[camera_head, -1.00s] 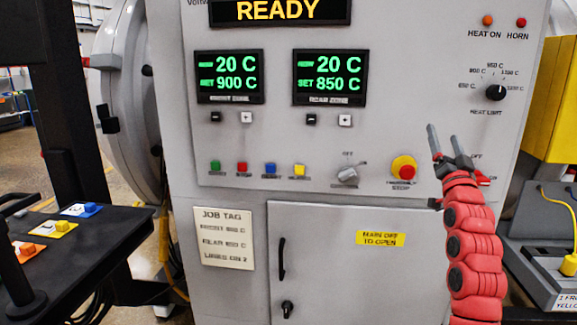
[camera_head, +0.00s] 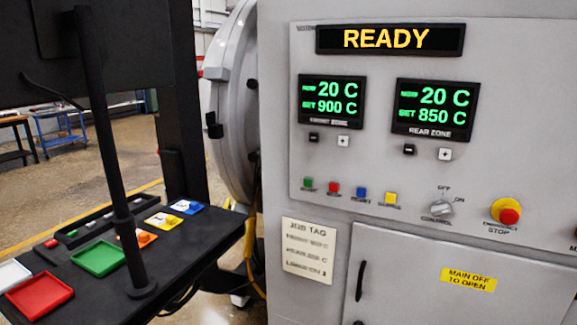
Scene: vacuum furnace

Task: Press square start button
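The furnace's control panel (camera_head: 430,175) faces me on the right side of the view. The display (camera_head: 390,39) above reads READY. Neither of my grippers is in view, and nothing covers the buttons.
A control knob (camera_head: 440,208) and a red emergency stop (camera_head: 509,212) on yellow sit right of the buttons. A black table (camera_head: 185,245) with coloured trays and a black post (camera_head: 110,150) stand at the left. A cabinet door (camera_head: 415,285) is below the panel.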

